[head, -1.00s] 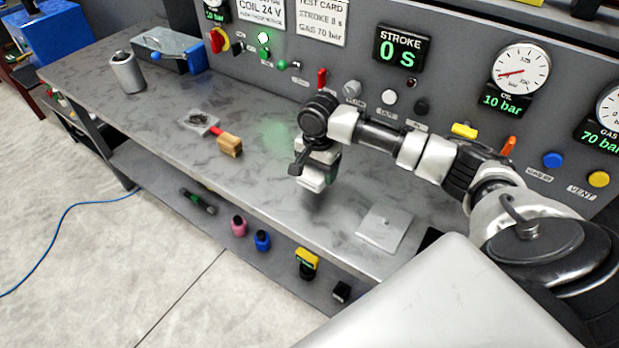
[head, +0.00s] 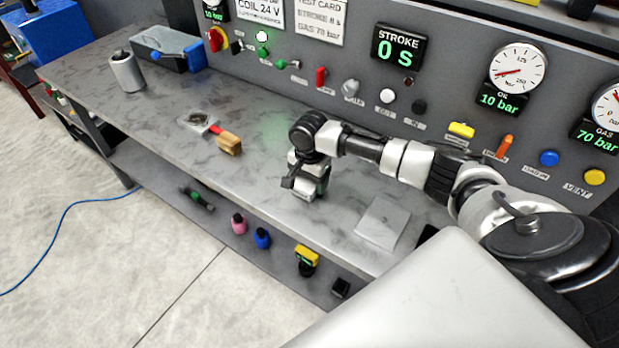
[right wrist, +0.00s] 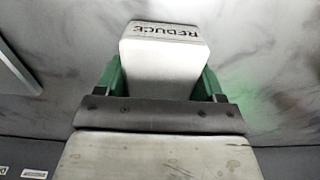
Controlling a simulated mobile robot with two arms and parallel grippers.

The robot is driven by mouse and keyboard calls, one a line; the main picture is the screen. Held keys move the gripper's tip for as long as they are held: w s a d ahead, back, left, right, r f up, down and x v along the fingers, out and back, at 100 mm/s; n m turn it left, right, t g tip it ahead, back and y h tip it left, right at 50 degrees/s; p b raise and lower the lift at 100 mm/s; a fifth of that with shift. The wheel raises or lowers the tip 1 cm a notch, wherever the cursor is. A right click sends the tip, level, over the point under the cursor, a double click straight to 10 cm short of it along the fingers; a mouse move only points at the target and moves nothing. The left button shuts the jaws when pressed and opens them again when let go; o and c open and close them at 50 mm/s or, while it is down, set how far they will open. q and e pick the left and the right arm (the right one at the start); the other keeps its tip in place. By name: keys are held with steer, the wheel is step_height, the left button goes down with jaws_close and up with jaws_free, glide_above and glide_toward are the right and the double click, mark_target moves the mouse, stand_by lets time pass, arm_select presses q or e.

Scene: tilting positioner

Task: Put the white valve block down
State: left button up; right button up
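The white valve block (right wrist: 165,62), marked REDUCE on its end, sits between the two green fingers of my right gripper (right wrist: 162,80) in the right wrist view. The fingers are shut on its sides. In the head view my right gripper (head: 309,176) points down over the front middle of the bench, and the block (head: 304,191) shows small below the wrist. The block is at or just above the bench top; I cannot tell whether it touches. My left gripper is not in view.
The bench top (head: 265,180) is clear around the block. A pale square plate (head: 383,223) lies to the right. The control panel (head: 340,52) rises behind. Bottles stand on the lower shelf (head: 215,225).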

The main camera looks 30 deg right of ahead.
steer(key=o, duration=0.4)
step_height(320, 180, up, 12)
steer(key=b, duration=0.1)
steer(key=shift+r, duration=0.15)
stand_by(0.4)
